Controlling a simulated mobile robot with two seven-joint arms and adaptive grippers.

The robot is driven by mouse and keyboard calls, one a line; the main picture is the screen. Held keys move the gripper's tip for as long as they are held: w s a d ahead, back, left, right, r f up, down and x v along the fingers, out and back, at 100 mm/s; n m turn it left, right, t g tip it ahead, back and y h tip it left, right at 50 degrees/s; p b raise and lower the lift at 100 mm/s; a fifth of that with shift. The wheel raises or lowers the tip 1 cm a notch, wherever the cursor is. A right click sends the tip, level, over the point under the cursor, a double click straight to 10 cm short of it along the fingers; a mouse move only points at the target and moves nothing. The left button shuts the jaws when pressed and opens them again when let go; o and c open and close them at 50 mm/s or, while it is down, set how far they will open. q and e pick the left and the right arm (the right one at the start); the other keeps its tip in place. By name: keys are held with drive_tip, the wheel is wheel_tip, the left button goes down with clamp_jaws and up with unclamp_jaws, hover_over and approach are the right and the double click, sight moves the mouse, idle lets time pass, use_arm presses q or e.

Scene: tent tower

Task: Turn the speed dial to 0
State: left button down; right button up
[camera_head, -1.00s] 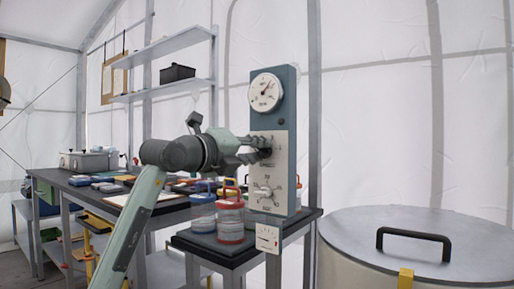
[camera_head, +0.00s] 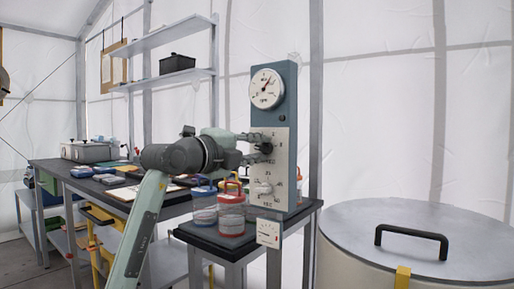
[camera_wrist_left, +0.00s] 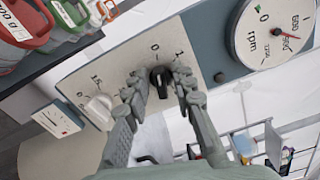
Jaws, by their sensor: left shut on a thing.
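The tall blue-grey control post (camera_head: 271,116) carries a pale panel with a black dial (camera_wrist_left: 160,77) above a white dial (camera_wrist_left: 101,107). In the left wrist view, the marks 0 and 1 stand by the black dial. My left gripper (camera_head: 263,147) reaches the panel from the left. In the left wrist view its fingers (camera_wrist_left: 161,88) are on both sides of the black dial and shut on it. The dial's pointer is hard to read. The round rpm gauge (camera_head: 266,88) at the top has its red needle off zero. My right gripper is not in view.
Red-lidded (camera_head: 231,208) and blue-lidded (camera_head: 203,206) jars stand on the small dark table beside the post. A small white meter (camera_head: 268,233) hangs below the panel. A large drum (camera_head: 400,218) with a black handle fills the right. A cluttered bench (camera_head: 75,181) is behind left.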

use_arm(q)
drive_tip(key=c, duration=1.6)
unclamp_jaws()
drive_tip(key=v, duration=1.2)
